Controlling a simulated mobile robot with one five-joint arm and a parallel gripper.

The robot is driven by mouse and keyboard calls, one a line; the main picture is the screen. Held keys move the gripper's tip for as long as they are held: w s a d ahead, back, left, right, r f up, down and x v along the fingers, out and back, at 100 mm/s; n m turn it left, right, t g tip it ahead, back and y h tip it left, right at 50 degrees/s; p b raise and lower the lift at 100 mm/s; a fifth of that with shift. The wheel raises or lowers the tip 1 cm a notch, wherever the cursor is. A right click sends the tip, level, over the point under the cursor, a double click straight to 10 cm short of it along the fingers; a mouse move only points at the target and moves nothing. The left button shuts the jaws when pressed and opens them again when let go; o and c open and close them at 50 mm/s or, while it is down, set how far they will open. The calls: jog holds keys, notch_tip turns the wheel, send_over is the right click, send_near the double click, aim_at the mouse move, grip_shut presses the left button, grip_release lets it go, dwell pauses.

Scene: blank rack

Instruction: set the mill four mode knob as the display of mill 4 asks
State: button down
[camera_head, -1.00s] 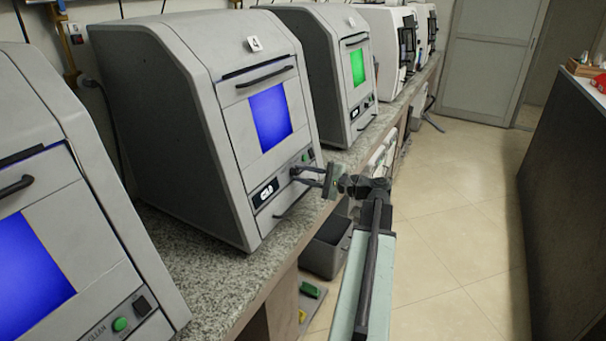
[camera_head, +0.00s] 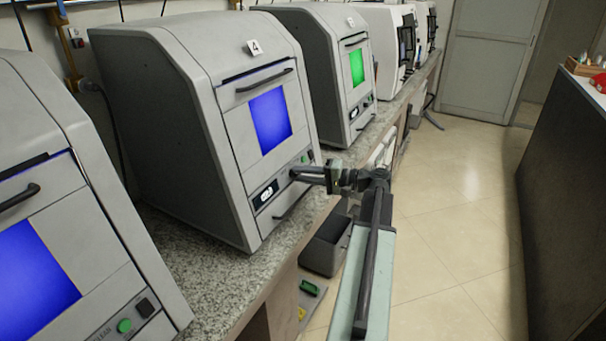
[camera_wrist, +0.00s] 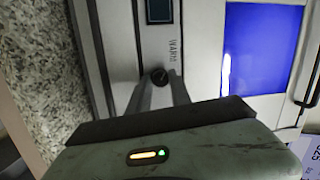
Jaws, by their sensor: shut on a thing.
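Mill 4 (camera_head: 180,120) is a grey cabinet with a "4" tag (camera_head: 254,47) and a blue-lit window (camera_head: 270,119). Its small display (camera_head: 265,194) is on the lower front panel; its bright marking is too small to read. My gripper (camera_head: 294,173) reaches that panel, right of the display. In the wrist view, the dark round mode knob (camera_wrist: 159,76) sits between my fingertips, which are shut on it. Lettering that looks like "WARM" is printed beside it. The knob's exact pointing is unclear. The display in the wrist view (camera_wrist: 160,10) looks dark.
A green button (camera_head: 305,158) is close to my gripper on the same panel. Another blue-windowed mill (camera_head: 60,200) stands at near left, and a green-windowed one (camera_head: 325,70) behind. A grey bin (camera_head: 325,247) is under the counter (camera_head: 215,285). The floor to the right is clear.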

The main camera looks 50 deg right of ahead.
jog(key=shift+r, duration=0.1)
dwell(0.3)
jog(key=c, duration=1.2)
grip_release()
jog(key=v, duration=0.7)
jog(key=shift+s+d+p, duration=0.25)
jog(key=shift+s+p, duration=0.05)
jog(key=shift+p, duration=0.05)
